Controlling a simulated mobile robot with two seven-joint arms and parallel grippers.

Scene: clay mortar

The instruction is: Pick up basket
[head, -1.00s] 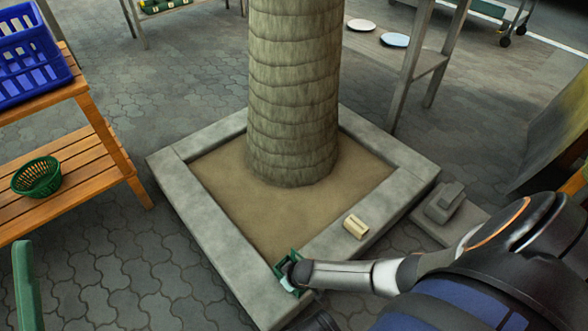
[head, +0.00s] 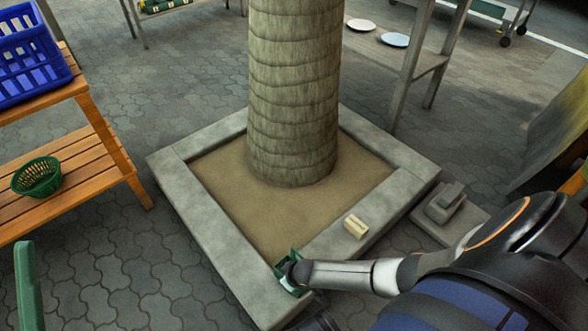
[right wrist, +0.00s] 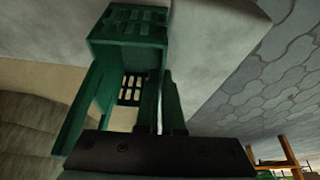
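A small green basket (head: 283,262) is at the near corner of the stone planter edge, at the end of my right arm. In the right wrist view the basket (right wrist: 128,25) shows slatted walls and an open inside, against the stone. My right gripper (right wrist: 161,98) reaches to it, with one dark finger over the basket's opening and the other beside its right side. The fingers are close together, but I cannot tell whether they press on the wall. My arm partly hides the basket in the head view.
A thick trunk (head: 293,100) rises from the square stone planter (head: 205,235). A cream block (head: 356,226) lies on its edge. A wooden shelf (head: 75,195) at left holds a round green basket (head: 38,177) and a blue crate (head: 30,60). Paving beyond the planter is mostly clear.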

